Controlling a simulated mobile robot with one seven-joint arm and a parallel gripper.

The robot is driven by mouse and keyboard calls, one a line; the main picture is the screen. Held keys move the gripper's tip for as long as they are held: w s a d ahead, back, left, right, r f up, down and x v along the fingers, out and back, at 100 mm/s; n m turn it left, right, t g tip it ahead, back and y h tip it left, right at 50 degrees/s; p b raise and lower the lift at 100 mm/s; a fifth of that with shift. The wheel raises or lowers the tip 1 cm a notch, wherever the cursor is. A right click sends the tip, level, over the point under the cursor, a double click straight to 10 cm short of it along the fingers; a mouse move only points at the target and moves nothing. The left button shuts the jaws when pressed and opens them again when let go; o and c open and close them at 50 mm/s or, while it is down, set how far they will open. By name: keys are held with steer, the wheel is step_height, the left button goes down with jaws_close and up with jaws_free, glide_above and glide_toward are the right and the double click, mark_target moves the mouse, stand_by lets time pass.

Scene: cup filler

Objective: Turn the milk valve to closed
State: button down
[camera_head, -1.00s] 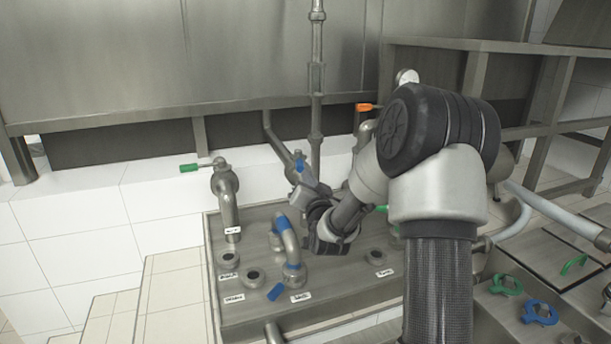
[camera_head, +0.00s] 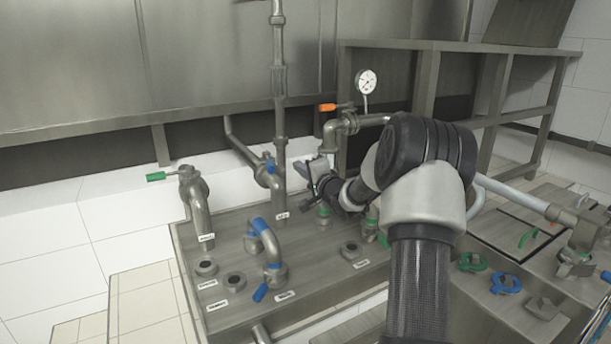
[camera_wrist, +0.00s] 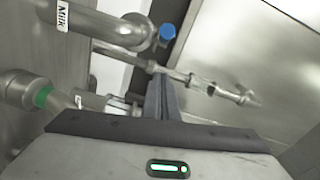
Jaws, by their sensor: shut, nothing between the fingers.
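The milk valve is the blue-handled valve (camera_head: 268,168) on the metal pipe behind the panel, left of my gripper. In the wrist view a pipe with a "Milk" label (camera_wrist: 62,15) runs across the top left, and the valve's blue handle (camera_wrist: 167,32) shows nearly end-on. My gripper (camera_head: 300,168) is to the right of the valve, apart from it in the head view. In the wrist view its fingers (camera_wrist: 160,92) are shut together and empty, below the blue handle. I cannot tell the exact depth gap or the valve's position.
A green-handled valve (camera_head: 158,176) stands at the left, an orange-handled one (camera_head: 328,107) beside a gauge (camera_head: 366,82) at the back. A blue-banded bent pipe (camera_head: 265,238) stands on the panel (camera_head: 310,265). A vertical pipe (camera_head: 279,110) rises close to the milk valve.

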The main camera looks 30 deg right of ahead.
mark_target(269, 162)
steer(key=w+a, duration=0.2)
steer(key=w+a+f+b, duration=0.1)
steer(key=w+a, duration=0.1)
steer(key=shift+w, duration=0.1)
